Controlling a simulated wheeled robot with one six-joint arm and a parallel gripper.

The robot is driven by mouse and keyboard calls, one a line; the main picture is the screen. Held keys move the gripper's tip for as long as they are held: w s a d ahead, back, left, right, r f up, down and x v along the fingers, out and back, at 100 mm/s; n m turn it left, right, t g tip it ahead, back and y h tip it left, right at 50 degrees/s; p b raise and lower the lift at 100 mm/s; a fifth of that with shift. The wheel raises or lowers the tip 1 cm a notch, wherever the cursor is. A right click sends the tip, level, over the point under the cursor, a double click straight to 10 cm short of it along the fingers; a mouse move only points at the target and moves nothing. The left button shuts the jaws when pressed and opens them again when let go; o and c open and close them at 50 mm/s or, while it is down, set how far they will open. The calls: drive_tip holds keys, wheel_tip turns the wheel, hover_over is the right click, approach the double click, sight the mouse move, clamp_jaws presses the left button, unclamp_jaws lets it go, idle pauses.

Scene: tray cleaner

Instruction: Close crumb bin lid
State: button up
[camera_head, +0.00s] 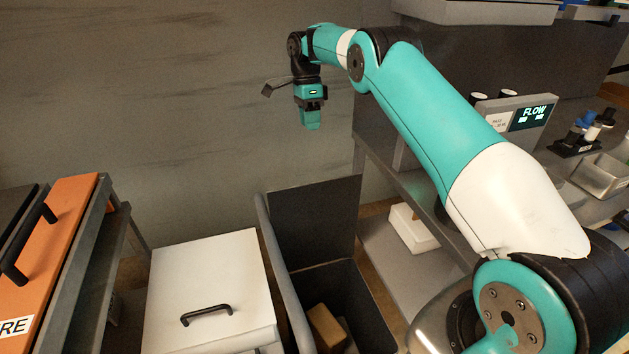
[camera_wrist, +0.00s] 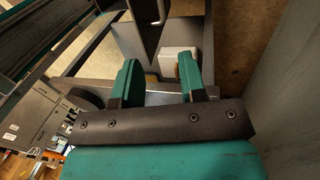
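The dark bin (camera_head: 372,312), which I take to be the crumb bin, stands open in the lower middle of the head view. Its dark lid (camera_head: 318,218) is raised, roughly upright at the back of the bin. My gripper (camera_head: 311,124) hangs fingers down, above and apart from the lid in that view. In the wrist view my gripper (camera_wrist: 159,78) has its two teal fingers spread, with nothing held between them. A dark wedge shape and grey panel show beyond the fingertips there; I cannot tell whether they belong to the bin.
A brown block (camera_head: 326,327) lies inside the bin. A white box with a black handle (camera_head: 205,275) stands left of it, and an orange panel (camera_head: 58,232) is farther left. A shelved bench (camera_head: 425,185) is to the right, with a white box (camera_head: 412,229) on its lower shelf.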

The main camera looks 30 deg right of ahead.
drive_tip(key=b+x, duration=0.5)
drive_tip(key=x, duration=1.2)
clamp_jaws()
